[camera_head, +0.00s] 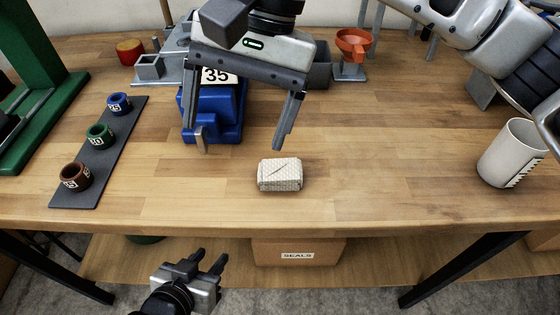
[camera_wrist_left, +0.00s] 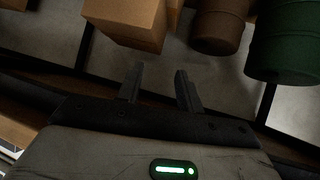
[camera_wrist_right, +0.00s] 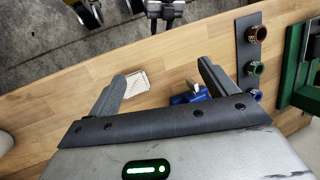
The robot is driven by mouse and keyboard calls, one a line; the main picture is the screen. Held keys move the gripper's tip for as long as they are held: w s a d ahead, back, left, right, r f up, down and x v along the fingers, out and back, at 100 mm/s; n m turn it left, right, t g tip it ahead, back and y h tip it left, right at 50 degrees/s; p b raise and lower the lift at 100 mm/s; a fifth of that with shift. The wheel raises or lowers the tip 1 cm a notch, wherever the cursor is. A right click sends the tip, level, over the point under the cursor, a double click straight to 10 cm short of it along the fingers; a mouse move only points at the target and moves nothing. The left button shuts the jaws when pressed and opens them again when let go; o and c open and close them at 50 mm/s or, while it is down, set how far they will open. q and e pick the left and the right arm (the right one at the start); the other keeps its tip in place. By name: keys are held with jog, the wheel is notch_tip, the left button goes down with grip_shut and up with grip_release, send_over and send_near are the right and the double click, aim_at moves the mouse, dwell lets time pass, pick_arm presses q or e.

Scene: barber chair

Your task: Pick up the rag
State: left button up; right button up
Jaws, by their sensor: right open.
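The rag (camera_head: 280,175) is a small folded, cream patterned block lying on the wooden table near its front edge. It also shows in the right wrist view (camera_wrist_right: 137,83), beside the left-hand finger. My right gripper (camera_head: 240,148) is open and empty above the table, with the rag below and slightly right of its fingers. In the right wrist view its fingers (camera_wrist_right: 163,85) are spread wide. My left gripper (camera_head: 209,258) is low in front of the table, below the tabletop. In the left wrist view its fingers (camera_wrist_left: 158,82) are apart with nothing between them.
A blue vise (camera_head: 215,110) with a "35" label stands behind the rag. A dark mat (camera_head: 95,160) with 3 cups lies at left. A white mug (camera_head: 510,155) stands at right, and an orange funnel (camera_head: 353,45) at the back. The table around the rag is clear.

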jog(key=w+d+t+h, duration=0.2)
jog(key=w+d+h, duration=0.1)
jog(key=w+d, duration=0.2)
send_over(280, 168)
jog(key=shift+n, duration=0.3)
notch_tip(280, 168, down, 9)
jog(key=shift+d+r+p, duration=0.1)
jog(key=shift+r+p, duration=0.1)
jog(key=shift+p, duration=0.1)
jog(key=shift+f+p, duration=0.7)
jog(key=shift+f, duration=2.25)
jog(key=c, duration=1.1)
